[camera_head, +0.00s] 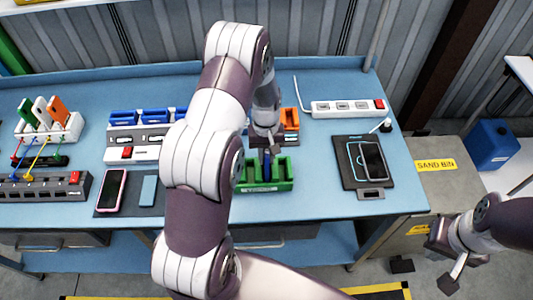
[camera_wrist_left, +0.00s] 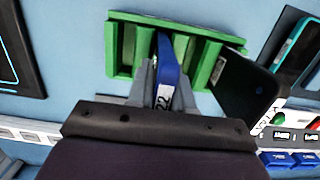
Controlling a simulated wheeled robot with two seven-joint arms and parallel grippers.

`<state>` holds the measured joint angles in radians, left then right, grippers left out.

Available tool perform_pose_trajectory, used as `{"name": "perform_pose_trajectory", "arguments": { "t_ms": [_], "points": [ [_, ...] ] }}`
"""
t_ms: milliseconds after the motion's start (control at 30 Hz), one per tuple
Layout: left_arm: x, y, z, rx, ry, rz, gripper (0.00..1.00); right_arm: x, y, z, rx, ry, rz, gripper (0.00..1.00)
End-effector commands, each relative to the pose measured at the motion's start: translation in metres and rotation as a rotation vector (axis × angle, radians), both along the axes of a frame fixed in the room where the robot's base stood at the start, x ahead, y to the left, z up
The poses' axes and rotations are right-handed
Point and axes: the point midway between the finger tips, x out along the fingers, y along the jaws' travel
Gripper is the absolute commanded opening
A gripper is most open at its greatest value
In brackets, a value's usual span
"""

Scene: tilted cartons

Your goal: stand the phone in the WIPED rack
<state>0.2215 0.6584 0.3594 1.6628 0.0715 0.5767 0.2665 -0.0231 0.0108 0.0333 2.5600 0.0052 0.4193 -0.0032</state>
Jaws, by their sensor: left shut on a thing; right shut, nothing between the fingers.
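My left gripper (camera_head: 268,147) points down over a green rack (camera_head: 281,184), whose front label I cannot read. In the left wrist view (camera_wrist_left: 162,80) its fingers are shut on a narrow blue item (camera_wrist_left: 168,62) with a white tag marked "22", apparently a phone seen edge-on. The blue item's far end lies within a middle slot of the green rack (camera_wrist_left: 122,48); I cannot tell if it touches the bottom. A dark phone-like slab (camera_wrist_left: 248,88) leans at the rack's right end in the wrist view. My right gripper (camera_head: 449,276) is shut and empty, off the table at lower right.
A pink-edged phone (camera_head: 111,190) and a blue-grey slab (camera_head: 148,190) lie on a dark mat at left. Another phone (camera_head: 373,160) lies on a black pad (camera_head: 352,182) at right. A power strip (camera_head: 345,107) and an orange rack (camera_head: 291,117) stand behind. My left arm hides the centre.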

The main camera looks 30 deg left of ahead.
Motion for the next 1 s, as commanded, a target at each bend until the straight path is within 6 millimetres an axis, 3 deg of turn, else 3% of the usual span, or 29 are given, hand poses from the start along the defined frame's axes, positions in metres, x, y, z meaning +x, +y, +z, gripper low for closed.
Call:
{"name": "perform_pose_trajectory", "arguments": {
  "t_ms": [1000],
  "points": [
    [0.0001, 0.0001, -0.0052, 0.001, -0.001, 0.000, 0.00, 0.0000, 0.0000, -0.0028, 0.000, 0.000, 0.000, 0.00]
  ]
}}
